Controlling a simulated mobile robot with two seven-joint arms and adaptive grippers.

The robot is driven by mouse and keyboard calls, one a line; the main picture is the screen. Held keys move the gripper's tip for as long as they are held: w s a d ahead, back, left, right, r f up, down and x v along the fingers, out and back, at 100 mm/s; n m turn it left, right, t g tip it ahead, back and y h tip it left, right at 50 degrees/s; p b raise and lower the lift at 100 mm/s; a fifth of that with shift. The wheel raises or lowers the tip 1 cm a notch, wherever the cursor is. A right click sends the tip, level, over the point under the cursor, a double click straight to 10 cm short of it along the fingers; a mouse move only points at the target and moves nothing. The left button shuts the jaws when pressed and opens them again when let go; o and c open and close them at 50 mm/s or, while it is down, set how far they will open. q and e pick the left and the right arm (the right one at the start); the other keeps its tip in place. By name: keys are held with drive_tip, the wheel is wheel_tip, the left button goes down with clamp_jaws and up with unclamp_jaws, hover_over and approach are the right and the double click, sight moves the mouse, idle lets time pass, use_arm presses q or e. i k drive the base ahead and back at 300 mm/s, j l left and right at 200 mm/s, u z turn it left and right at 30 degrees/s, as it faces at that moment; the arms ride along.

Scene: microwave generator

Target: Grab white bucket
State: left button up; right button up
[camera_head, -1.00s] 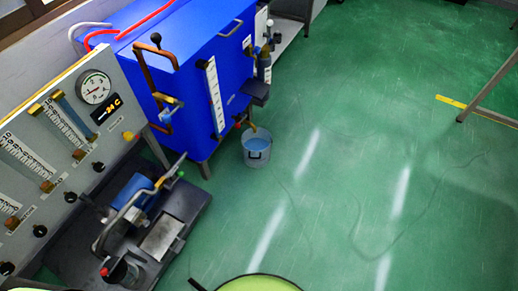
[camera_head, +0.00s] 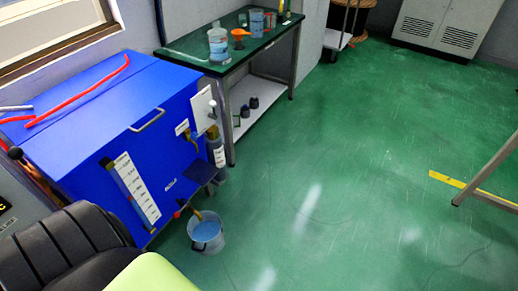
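A pale grey-white bucket (camera_head: 206,237) stands upright on the green floor, at the front right corner of a blue tank. It holds blue liquid, and a brass-coloured tap pipe ends at its rim. A second whitish container (camera_head: 218,46) with markings stands on the dark-topped table at the back. I cannot tell which of the two the task means. Neither of my grippers shows in the head view.
The blue tank (camera_head: 95,115) with gauges and fittings stands at the left. The table (camera_head: 262,45) bears several small containers. Table legs (camera_head: 490,165) stand at the right. The floor (camera_head: 350,170) between is clear.

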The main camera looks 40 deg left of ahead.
sight(207, 236)
drive_tip(key=i+l+u, duration=0.2)
drive_tip(key=i, duration=0.35)
drive_tip(key=i+u, duration=0.2)
drive_tip(key=i, duration=0.35)
drive_tip(key=i+l+u, duration=0.2)
drive_tip(key=i, duration=0.3)
drive_tip(key=i+u, duration=0.25)
drive_tip(key=u, duration=0.25)
drive_tip(key=i+l+u, duration=0.15)
drive_tip(key=u, duration=0.35)
drive_tip(key=i+l+u, duration=0.2)
drive_tip(key=u, duration=0.25)
drive_tip(key=i+l+u, duration=0.2)
drive_tip(key=u, duration=0.3)
drive_tip(key=l, duration=0.1)
